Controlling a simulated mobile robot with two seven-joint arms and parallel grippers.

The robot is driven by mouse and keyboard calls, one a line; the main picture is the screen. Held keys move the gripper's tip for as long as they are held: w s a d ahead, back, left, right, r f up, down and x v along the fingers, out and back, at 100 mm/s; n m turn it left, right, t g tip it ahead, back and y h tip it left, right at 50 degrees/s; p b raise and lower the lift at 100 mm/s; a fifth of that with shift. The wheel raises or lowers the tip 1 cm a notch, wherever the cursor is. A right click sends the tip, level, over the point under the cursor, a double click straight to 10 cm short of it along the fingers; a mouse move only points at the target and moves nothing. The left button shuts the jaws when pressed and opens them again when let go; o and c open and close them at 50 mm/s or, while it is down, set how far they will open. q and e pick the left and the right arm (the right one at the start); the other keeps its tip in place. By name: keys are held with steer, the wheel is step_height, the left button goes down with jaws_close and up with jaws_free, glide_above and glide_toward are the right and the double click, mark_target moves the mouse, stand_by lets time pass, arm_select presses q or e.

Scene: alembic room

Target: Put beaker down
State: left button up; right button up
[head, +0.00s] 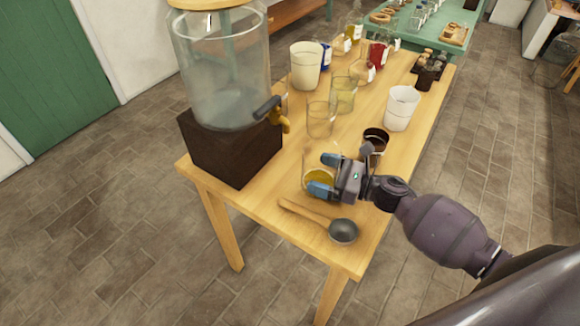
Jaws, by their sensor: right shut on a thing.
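My right gripper (324,175) reaches in from the right over the near part of the wooden table (258,197). Its blue fingertips are shut on a clear glass beaker (309,164) with yellow liquid in its lower part. The gripper hides part of the beaker's right side. The beaker looks upright, at or just above the tabletop; I cannot tell whether its base touches. My left gripper is not in view.
A large glass dispenser (222,70) with a tap stands on a dark block to the left. A ladle (343,231) lies at the near edge. A dark cup (374,140), a white cup (401,107) and several glasses (321,119) stand behind the gripper.

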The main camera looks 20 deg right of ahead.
steer(key=x, duration=0.8)
steer(key=shift+w+a, duration=0.2)
steer(key=shift+a, duration=0.05)
steer(key=shift+f, duration=0.75)
steer(key=shift+f, duration=0.2)
steer(key=o, duration=0.8)
steer(key=shift+c, duration=0.2)
steer(key=shift+r, duration=0.1)
steer(key=shift+r, duration=0.1)
steer(key=v, duration=1.2)
steer(key=shift+b, duration=0.3)
